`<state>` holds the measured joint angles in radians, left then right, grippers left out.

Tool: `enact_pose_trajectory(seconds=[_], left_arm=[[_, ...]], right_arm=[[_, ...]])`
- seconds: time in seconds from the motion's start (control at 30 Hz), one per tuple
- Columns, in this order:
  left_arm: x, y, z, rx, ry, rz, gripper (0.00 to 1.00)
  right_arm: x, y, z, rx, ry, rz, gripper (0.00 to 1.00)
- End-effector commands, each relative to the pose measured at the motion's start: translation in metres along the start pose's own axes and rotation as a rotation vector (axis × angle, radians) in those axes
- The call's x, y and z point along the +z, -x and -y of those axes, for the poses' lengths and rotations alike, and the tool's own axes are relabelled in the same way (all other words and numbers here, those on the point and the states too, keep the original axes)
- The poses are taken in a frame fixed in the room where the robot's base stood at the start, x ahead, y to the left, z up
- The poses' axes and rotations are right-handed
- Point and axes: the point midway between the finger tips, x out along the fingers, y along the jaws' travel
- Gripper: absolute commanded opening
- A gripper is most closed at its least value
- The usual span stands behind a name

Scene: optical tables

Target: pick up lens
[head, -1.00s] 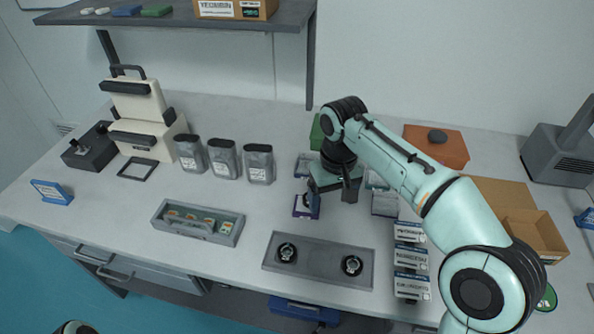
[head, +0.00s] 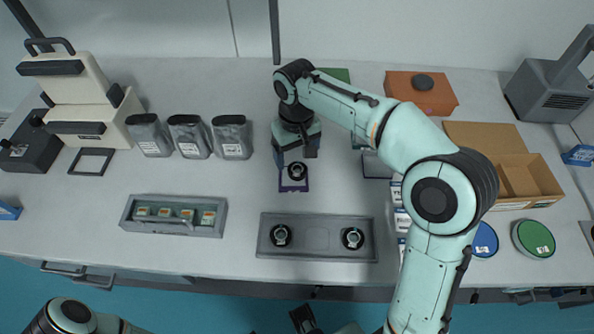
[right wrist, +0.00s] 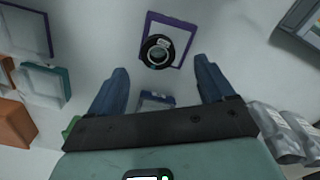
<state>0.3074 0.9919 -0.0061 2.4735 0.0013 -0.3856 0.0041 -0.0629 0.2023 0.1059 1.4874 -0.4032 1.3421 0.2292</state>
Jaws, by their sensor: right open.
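A black ring-shaped lens (head: 297,168) lies on a small purple-edged pad (head: 293,186) in the middle of the table. The right wrist view shows the lens (right wrist: 157,52) on the purple-edged pad (right wrist: 178,24), just beyond the fingertips. My right gripper (head: 296,157) points down behind the lens in the head view, its blue-grey fingers open and empty. The lens lies between the finger lines but apart from both fingers. Two more round black pieces, at left (head: 281,235) and right (head: 352,238), sit in a grey tray (head: 317,240).
Three grey containers (head: 189,137) stand left of the gripper. A grey box with several small coloured pieces (head: 172,226) lies front left. An orange box (head: 421,92) and an open cardboard box (head: 527,180) stand right. My right arm covers part of the table's right side.

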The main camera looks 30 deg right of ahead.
Motion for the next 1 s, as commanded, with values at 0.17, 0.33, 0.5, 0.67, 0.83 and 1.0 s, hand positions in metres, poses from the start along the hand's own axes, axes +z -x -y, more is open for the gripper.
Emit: enact_pose_trajectory(seconds=[0.17,0.33,0.5,0.67,0.83,1.0], left_arm=[[0.0,-0.003,0.001,0.0,0.0,0.001,1.0],[0.0,-0.008,0.003,-0.001,0.0,0.002,1.0],[0.0,-0.009,0.003,-0.001,0.001,0.002,1.0],[0.0,-0.009,0.003,-0.001,0.001,0.002,1.0],[0.0,-0.009,0.003,-0.001,0.001,0.002,1.0],[0.0,-0.009,0.003,-0.001,0.001,0.002,1.0]], right_arm=[[0.0,-0.016,-0.002,0.001,-0.001,0.003,0.82],[0.0,-0.043,-0.004,0.001,0.0,0.004,0.82],[0.0,-0.054,-0.003,0.0,0.001,0.001,0.82],[-0.001,-0.054,-0.003,0.0,0.001,0.0,0.82],[-0.001,-0.054,-0.003,0.0,0.0,0.0,0.4],[-0.001,-0.054,-0.003,0.0,0.001,0.0,0.21]])
